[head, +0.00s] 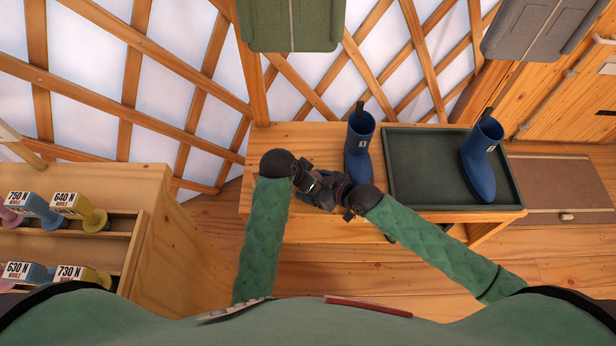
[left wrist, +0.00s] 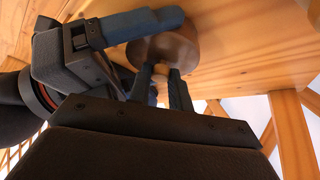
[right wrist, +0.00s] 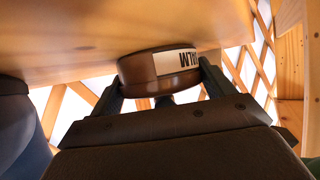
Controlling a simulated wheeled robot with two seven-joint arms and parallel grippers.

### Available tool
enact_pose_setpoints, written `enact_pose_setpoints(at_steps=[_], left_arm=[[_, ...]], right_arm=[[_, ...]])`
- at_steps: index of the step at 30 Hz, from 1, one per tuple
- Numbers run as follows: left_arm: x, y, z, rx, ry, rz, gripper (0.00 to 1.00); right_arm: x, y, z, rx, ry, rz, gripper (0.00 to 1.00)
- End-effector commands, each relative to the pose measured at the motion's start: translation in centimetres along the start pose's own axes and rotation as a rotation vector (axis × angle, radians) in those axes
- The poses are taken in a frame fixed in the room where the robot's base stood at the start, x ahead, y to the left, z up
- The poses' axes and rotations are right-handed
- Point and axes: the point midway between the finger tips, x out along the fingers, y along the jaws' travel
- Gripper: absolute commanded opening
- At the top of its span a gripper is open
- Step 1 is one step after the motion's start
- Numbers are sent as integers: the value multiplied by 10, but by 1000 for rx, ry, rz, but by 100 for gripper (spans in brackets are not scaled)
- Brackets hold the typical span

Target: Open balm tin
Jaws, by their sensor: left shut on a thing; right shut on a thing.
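The balm tin is a round brown tin with a white label; it shows in the right wrist view (right wrist: 138,72) and in the left wrist view (left wrist: 172,48). My right gripper (right wrist: 160,78) is shut across its sides, one finger on each side of the wall. My left gripper (left wrist: 163,78) is shut on a small knob-like part at the middle of the tin's round face. In the head view my left gripper (head: 312,184) and right gripper (head: 340,193) meet over the bench, and they hide the tin there. I cannot tell whether the lid is loose.
The wooden bench (head: 300,135) carries a dark green tray (head: 412,180) at its right. One blue boot (head: 359,148) stands just beside my grippers; another (head: 479,170) stands in the tray. Wooden shelves (head: 110,185) with labelled spools are at left.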

Motion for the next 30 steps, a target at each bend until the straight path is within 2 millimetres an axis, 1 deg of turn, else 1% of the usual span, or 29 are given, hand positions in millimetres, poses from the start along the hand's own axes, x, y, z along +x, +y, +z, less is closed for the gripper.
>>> enact_pose_setpoints(at_steps=[14,24,30], left_arm=[[-1,0,0,0,1,0,0],[-8,0,-6,1,4,0,0],[-11,0,-8,1,4,0,0]], right_arm=[[0,0,0,0,0,0,61],[0,0,2,0,-4,1,62],[0,0,3,1,-6,1,60]])
